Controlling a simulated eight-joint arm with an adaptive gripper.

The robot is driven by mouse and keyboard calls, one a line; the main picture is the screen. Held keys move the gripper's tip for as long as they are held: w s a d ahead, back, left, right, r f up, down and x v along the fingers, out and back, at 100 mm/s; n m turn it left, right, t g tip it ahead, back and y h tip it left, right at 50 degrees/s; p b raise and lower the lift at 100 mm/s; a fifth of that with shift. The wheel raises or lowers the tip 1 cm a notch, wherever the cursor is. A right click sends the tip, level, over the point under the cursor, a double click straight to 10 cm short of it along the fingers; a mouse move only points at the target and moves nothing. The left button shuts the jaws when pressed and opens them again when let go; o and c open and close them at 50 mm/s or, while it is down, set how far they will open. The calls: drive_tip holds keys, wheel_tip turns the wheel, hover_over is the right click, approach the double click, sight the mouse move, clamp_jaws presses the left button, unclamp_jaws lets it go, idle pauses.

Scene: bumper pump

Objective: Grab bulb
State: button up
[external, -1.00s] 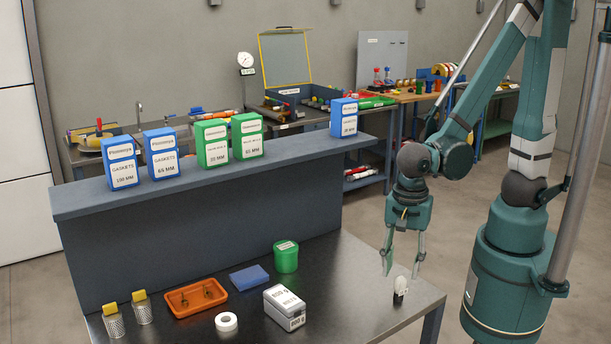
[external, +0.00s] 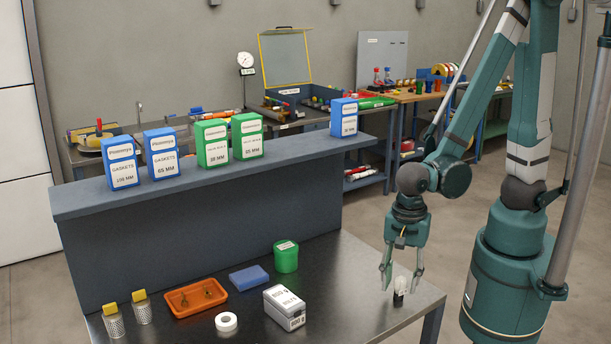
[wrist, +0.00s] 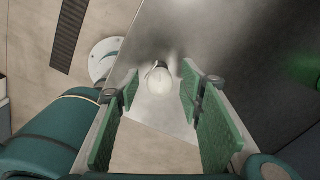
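A small white bulb (external: 401,285) with a dark base stands upright near the right edge of the dark metal table (external: 345,310). My gripper (external: 400,283) is open and points down, with its fingertips at about the bulb's height. In the wrist view the bulb (wrist: 161,78) shows between and beyond the two green finger pads of my gripper (wrist: 158,92). The fingers stand apart from it on both sides, and I see no contact.
A white box (external: 285,308), a white tape roll (external: 226,321), a green container (external: 286,257), a blue block (external: 249,277) and an orange tray (external: 171,304) lie left of my gripper. A raised shelf (external: 210,180) runs behind. The table around the bulb is clear.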

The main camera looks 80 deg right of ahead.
sight(401, 277)
idle(0.3)
drive_tip(key=c, duration=0.9)
drive_tip(key=shift+r, duration=0.2)
drive_tip(key=shift+r+p, duration=0.95)
drive_tip(key=shift+r, duration=3.85)
